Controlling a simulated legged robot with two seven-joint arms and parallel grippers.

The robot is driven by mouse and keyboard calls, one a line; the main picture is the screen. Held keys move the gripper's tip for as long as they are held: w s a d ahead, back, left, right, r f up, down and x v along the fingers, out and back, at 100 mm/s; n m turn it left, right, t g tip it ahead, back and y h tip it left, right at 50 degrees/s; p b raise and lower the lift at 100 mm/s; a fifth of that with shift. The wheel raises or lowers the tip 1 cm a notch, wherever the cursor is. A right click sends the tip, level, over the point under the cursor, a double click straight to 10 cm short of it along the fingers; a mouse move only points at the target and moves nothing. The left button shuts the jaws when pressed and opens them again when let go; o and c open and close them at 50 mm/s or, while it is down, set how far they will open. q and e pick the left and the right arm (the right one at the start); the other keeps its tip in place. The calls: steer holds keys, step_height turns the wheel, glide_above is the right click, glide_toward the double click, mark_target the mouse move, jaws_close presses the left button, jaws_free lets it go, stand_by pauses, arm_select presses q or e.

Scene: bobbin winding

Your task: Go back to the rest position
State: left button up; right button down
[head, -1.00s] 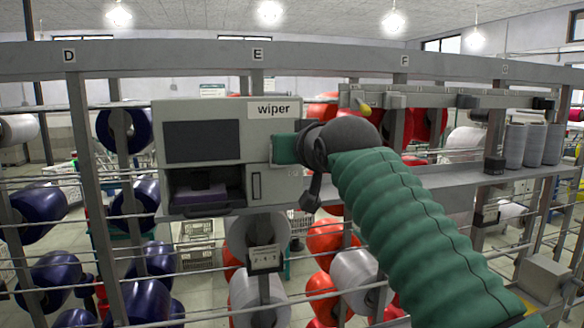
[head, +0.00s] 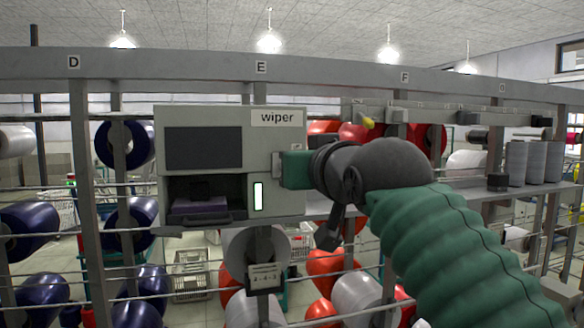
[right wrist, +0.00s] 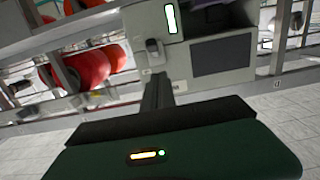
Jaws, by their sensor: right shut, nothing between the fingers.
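My right arm comes in from the right in the head view, with its green hand (head: 296,170) at the right edge of the grey wiper box (head: 205,123). In the right wrist view my right gripper (right wrist: 157,92) is shut and empty, its narrow fingers pointing towards the box. I cannot tell the exact gap between them. A vertical indicator (head: 258,196) on the box front glows white; it also shows in the right wrist view (right wrist: 170,18). The box has a dark screen (head: 203,148) and an open bay holding a dark purplish pad (head: 200,205). My left gripper is not in view.
The box is mounted on a metal rack under a long beam (head: 330,73) marked D, E and F. Dark blue bobbins (head: 40,222) hang at left, red ones (head: 325,262) below. Grey spools (head: 535,163) stand on a shelf at right. A small tag box (head: 264,278) hangs below the wiper box.

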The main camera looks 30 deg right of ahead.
steer(key=shift+s+d+f, duration=0.1)
steer(key=shift+s+f, duration=0.05)
steer(key=shift+s, duration=0.45)
steer(key=shift+s+d+f, duration=0.1)
steer(key=shift+s, duration=0.5)
steer(key=shift+w+a, duration=0.2)
steer(key=w+a+f+g+y, duration=0.1)
steer(key=w+f+g, duration=0.1)
steer(key=f, duration=1)
steer(key=w+a+f+n+g+y, duration=0.1)
steer(key=w+f+g, duration=0.1)
steer(key=f, duration=0.9)
steer(key=w+a+f+g+y, duration=0.1)
steer(key=w+f+g, duration=0.15)
steer(key=f, duration=0.95)
steer(key=s+a+f+g, duration=0.2)
steer(key=s+f, duration=0.5)
steer(key=f, duration=0.3)
steer(key=s+a+f+n+g, duration=0.1)
steer(key=s+a+f+g, duration=0.1)
steer(key=s+f, duration=0.5)
steer(key=s+a+f+g, duration=0.2)
steer(key=s+f, duration=0.5)
steer(key=f, duration=0.6)
steer(key=shift+f+n+g+y, duration=0.3)
steer(key=shift+f+g+y, duration=0.1)
steer(key=shift+g, duration=0.45)
